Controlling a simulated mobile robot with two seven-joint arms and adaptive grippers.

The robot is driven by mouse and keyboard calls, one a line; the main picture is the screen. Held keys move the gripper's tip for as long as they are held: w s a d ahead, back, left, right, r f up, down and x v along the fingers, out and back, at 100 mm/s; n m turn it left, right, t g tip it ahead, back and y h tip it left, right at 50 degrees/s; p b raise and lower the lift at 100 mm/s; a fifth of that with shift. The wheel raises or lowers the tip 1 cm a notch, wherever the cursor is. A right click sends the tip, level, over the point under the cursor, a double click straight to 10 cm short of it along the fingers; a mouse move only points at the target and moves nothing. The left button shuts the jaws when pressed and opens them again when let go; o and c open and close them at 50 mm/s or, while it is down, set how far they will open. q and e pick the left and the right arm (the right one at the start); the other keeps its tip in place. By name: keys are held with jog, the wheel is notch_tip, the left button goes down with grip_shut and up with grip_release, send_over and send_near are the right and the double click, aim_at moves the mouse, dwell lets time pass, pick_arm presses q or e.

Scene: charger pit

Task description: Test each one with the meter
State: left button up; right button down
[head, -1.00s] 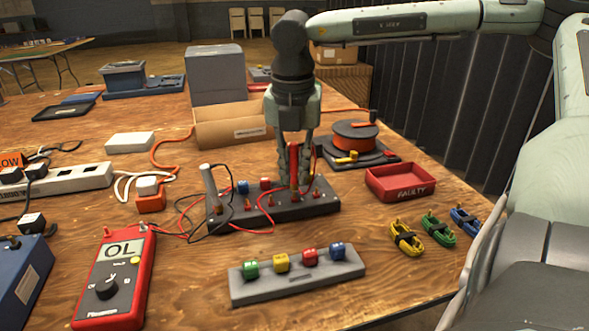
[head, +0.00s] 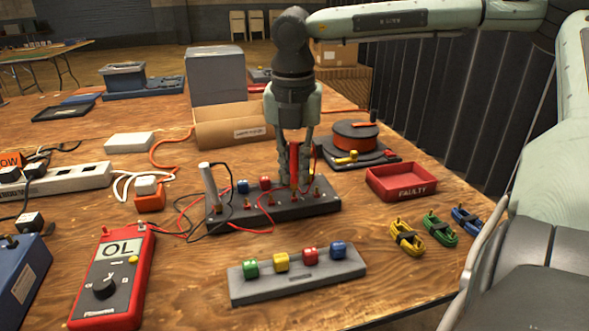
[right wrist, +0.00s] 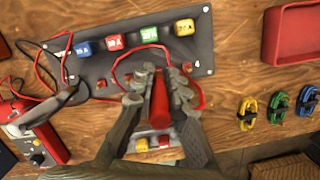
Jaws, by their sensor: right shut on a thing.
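The red meter (head: 113,275) lies at the front left and its display reads OL. My right gripper (head: 295,180) is shut on the red probe (head: 294,160) and holds it upright over the dark test board (head: 232,221); its tip looks to be at a terminal, but contact is unclear. The right wrist view shows the gripper (right wrist: 158,85) around the red probe (right wrist: 159,105). The grey-white probe with a black lead (head: 208,184) stands at the board's left end. Blue (right wrist: 84,48), red (right wrist: 117,42) and yellow (right wrist: 184,27) fuses sit along the board's back. My left gripper is out of view.
A grey rack (head: 300,285) with green, yellow, red and blue fuses lies in front. A red tray marked FAULTY (head: 400,184) stands right, behind coiled leads (head: 438,228). A cable reel (head: 352,140) and open carton (head: 228,130) stand behind. Leads cross the table left of the board.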

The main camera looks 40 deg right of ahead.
dwell(0.4)
jog(key=shift+b, duration=0.45)
jog(key=shift+b, duration=0.35)
dwell(0.4)
jog(key=shift+f+b, duration=0.65)
jog(key=shift+b, duration=0.2)
dwell(0.4)
jog(key=shift+b, duration=0.3)
dwell(0.8)
jog(key=shift+f+b, duration=0.3)
jog(key=shift+b, duration=0.1)
dwell(0.5)
jog(key=c, duration=1.1)
grip_release()
jog(key=shift+c, duration=0.2)
jog(key=shift+r, duration=0.15)
